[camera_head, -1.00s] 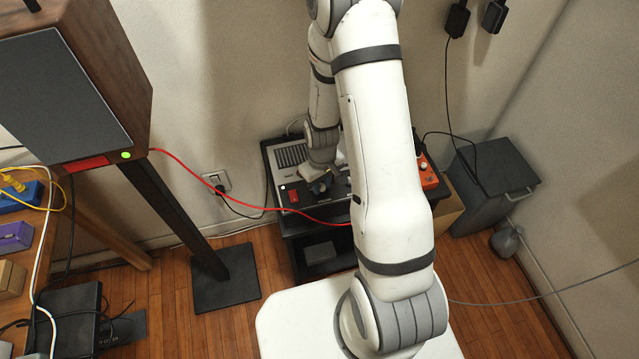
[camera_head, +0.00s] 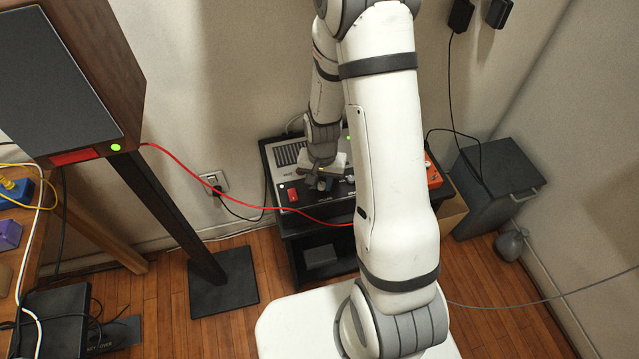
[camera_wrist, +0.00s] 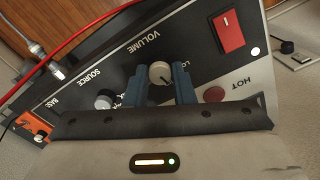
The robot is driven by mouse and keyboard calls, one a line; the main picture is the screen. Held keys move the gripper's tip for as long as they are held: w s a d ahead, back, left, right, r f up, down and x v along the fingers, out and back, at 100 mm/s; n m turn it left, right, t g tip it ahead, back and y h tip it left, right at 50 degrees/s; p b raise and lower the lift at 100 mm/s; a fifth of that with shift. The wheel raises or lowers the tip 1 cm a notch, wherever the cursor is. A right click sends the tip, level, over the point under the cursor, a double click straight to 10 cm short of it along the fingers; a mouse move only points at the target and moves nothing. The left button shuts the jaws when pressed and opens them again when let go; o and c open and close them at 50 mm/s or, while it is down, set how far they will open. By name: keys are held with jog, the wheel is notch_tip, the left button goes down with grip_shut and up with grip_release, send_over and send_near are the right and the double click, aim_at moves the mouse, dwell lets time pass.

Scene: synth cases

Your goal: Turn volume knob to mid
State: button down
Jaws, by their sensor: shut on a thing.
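The pale volume knob (camera_wrist: 160,74) sits on the dark front panel under the printed word VOLUME in the wrist view. A dark pointer line shows on its face. The two blue fingers of my gripper (camera_wrist: 161,83) stand on either side of the knob and are shut on it. The amplifier (camera_head: 283,157) stands on a black stand against the wall in the head view, and my gripper (camera_head: 321,183) is at its front panel. My arm hides much of the amplifier's right side. A source knob (camera_wrist: 105,98) is left of my fingers in the wrist view.
A red rocker switch (camera_wrist: 230,31) and a round red part marked HOT (camera_wrist: 214,94) lie right of my fingers. A red cable (camera_head: 240,196) crosses in front of the amplifier. A speaker (camera_head: 60,80) stands left, and an orange box (camera_head: 433,175) right of my arm.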

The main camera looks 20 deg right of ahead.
aim_at(322, 185)
jog(key=shift+s+m+b, duration=0.1)
jog(key=shift+m+b, duration=0.2)
jog(key=shift+m, duration=0.7)
jog(key=c, duration=1.2)
grip_release()
jog(key=shift+r, duration=0.15)
notch_tip(322, 185, up, 8)
jog(key=shift+f+p, duration=0.25)
jog(key=shift+p, duration=0.1)
